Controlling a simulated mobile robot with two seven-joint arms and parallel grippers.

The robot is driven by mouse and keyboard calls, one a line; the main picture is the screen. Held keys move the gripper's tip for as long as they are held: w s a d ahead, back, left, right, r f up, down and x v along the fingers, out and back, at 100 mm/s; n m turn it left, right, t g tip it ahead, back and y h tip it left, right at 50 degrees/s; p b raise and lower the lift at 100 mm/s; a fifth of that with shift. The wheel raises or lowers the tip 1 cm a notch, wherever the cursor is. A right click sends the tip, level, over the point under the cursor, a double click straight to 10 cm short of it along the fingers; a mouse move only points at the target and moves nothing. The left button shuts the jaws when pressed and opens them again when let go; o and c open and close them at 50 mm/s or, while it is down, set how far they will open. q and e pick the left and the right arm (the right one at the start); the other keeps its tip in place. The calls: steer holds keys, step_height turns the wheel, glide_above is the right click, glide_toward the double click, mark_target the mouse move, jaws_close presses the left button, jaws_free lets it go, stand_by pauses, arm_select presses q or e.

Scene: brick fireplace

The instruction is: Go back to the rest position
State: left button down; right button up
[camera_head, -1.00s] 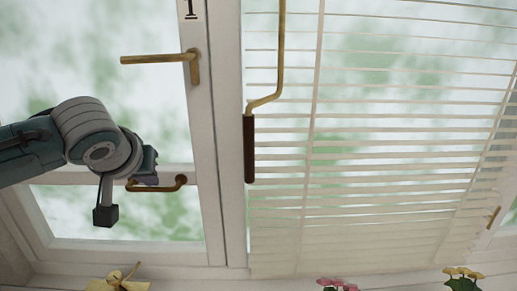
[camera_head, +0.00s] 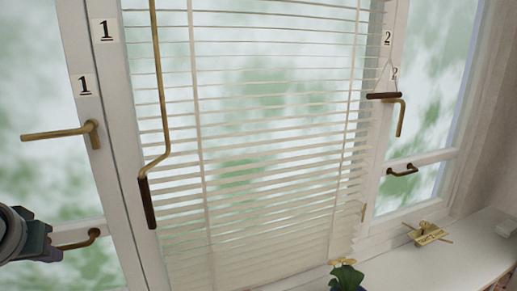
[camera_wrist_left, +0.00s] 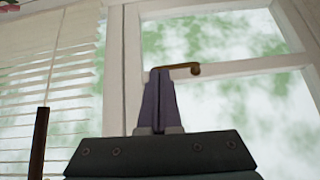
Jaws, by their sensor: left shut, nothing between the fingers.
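My left gripper (camera_head: 52,254) is at the lower left edge of the head view, mostly cut off by the frame. In the left wrist view its two dark fingers (camera_wrist_left: 160,75) are together, with nothing between them. Their tips overlap the left end of a bronze pull handle (camera_wrist_left: 182,68) on the window's cross bar. The same pull handle (camera_head: 78,241) shows just right of the gripper in the head view. I cannot tell whether they touch. My right gripper is in neither view.
The left window has a brass lever handle (camera_head: 60,132). White blinds (camera_head: 265,130) with a hanging crank rod (camera_head: 148,203) cover the middle window. The right window has a brass handle (camera_head: 401,118).

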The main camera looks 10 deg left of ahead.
arm_select(q)
steer(key=s+d+m+g+h, duration=0.35)
steer(key=s+d+m, duration=0.35)
steer(key=s+d, duration=1.25)
steer(key=w+a+p+v, duration=0.1)
steer(key=w+p+v, duration=0.1)
steer(key=p+v, duration=0.9)
steer(key=w+a+r+p+v, duration=0.1)
steer(key=p+v, duration=1)
steer(key=shift+w+h, duration=0.35)
steer(key=shift+w, duration=0.1)
steer(key=shift+t, duration=0.25)
